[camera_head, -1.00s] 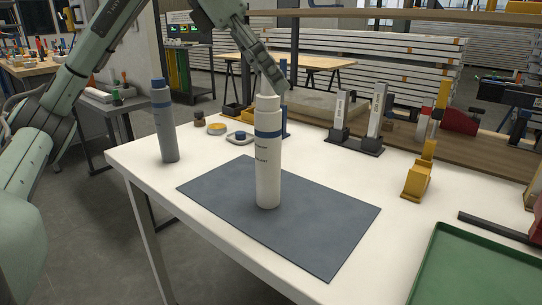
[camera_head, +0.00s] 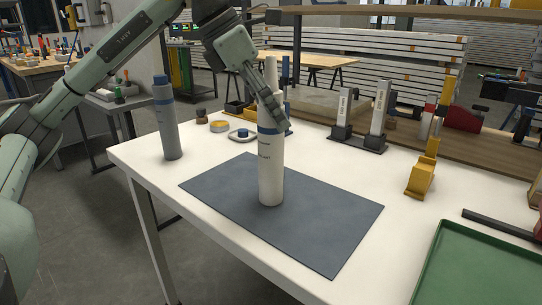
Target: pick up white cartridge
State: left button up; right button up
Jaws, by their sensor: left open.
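The white cartridge (camera_head: 271,175) stands upright on the dark grey mat (camera_head: 320,228), with a blue band near its upper part. My left gripper (camera_head: 275,112) reaches down from above at the cartridge's top. One finger shows along the right side of the cartridge's upper part; the other finger is hard to make out behind or beside the neck. The jaws are open, and I cannot tell whether they touch it. My right gripper is not in view.
A grey cartridge with a blue cap (camera_head: 169,120) stands at the table's left edge. Small round items (camera_head: 219,126) lie behind the mat. A black stand with two grey uprights (camera_head: 358,140), a yellow holder (camera_head: 420,178) and a green tray (camera_head: 440,250) are to the right.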

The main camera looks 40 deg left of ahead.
pick_arm(q)
jog(key=shift+c, duration=0.2)
grip_shut()
jog(key=shift+r, duration=0.2)
dwell(0.4)
